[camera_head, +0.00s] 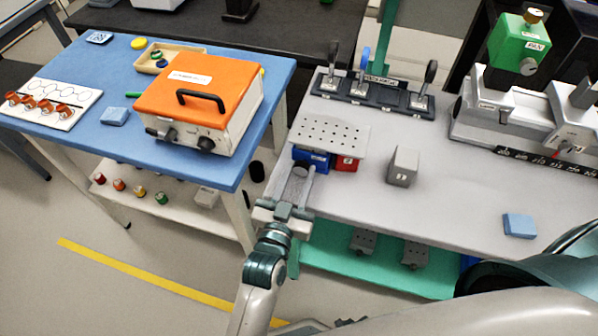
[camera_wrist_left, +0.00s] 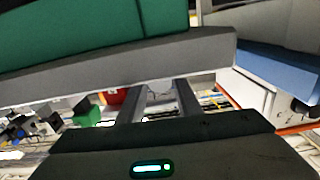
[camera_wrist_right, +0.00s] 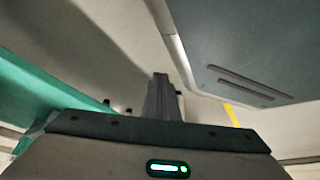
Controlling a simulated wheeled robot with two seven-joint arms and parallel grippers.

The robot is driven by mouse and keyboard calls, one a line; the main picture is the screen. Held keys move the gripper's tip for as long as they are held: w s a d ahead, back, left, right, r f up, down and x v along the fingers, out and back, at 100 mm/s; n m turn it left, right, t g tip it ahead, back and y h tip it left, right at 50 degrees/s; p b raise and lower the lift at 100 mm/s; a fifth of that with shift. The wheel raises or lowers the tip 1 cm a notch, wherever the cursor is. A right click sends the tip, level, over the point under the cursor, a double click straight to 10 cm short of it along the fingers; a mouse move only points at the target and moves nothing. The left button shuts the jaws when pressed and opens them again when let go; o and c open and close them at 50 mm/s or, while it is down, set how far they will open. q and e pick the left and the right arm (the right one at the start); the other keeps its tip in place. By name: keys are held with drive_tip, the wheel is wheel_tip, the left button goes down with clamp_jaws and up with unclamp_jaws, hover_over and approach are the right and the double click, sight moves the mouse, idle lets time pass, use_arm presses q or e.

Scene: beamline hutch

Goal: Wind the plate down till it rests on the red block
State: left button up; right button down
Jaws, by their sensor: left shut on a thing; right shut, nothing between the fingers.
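The perforated light-grey plate (camera_head: 332,134) lies level above a blue body (camera_head: 311,159) and the red block (camera_head: 346,164), at the left end of the grey bench. The plate's near edge overhangs the red block's top, so I cannot tell whether they touch. My left gripper (camera_head: 299,180) reaches in at the bench's left edge and is shut on a dark round knob (camera_head: 300,171) in front of the blue body. Its fingers also show in the left wrist view (camera_wrist_left: 160,100), where the knob is not clear. My right gripper (camera_wrist_right: 161,98) is shut and empty, seen only in the right wrist view.
A grey block (camera_head: 402,167) stands right of the plate. A row of levers (camera_head: 374,92) stands behind. A blue pad (camera_head: 519,226) lies near the right front. An orange-topped box (camera_head: 198,92) stands on the blue table at left. The bench's middle is clear.

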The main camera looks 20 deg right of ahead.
use_arm(q)
drive_tip(key=shift+n+p, duration=0.5)
drive_tip(key=shift+n, duration=0.1)
drive_tip(key=o, duration=1)
drive_tip(key=shift+o, duration=0.2)
use_arm(e)
drive_tip(key=s+d+f+g, duration=0.1)
drive_tip(key=s+d, duration=0.1)
drive_tip(key=s, duration=0.3)
drive_tip(key=shift+s+d+f, duration=0.15)
drive_tip(key=shift+s, duration=0.2)
use_arm(q)
drive_tip(key=shift+s+a+f, duration=0.1)
drive_tip(key=shift+s+a, duration=0.2)
drive_tip(key=shift+s, duration=0.1)
drive_tip(key=b+v, duration=0.3)
drive_tip(key=v, duration=1.3)
drive_tip(key=shift+a, duration=0.15)
use_arm(e)
drive_tip(key=w+a+r+t, duration=0.2)
drive_tip(key=w+a, duration=0.2)
drive_tip(key=w, duration=0.6)
drive_tip(key=shift+w+a+r+t+y, duration=0.15)
drive_tip(key=shift+w+r+t+y, duration=0.15)
drive_tip(key=shift+r, duration=0.1)
use_arm(q)
drive_tip(key=shift+s, duration=0.15)
use_arm(e)
drive_tip(key=shift+s+f, duration=0.2)
drive_tip(key=shift+s, duration=0.2)
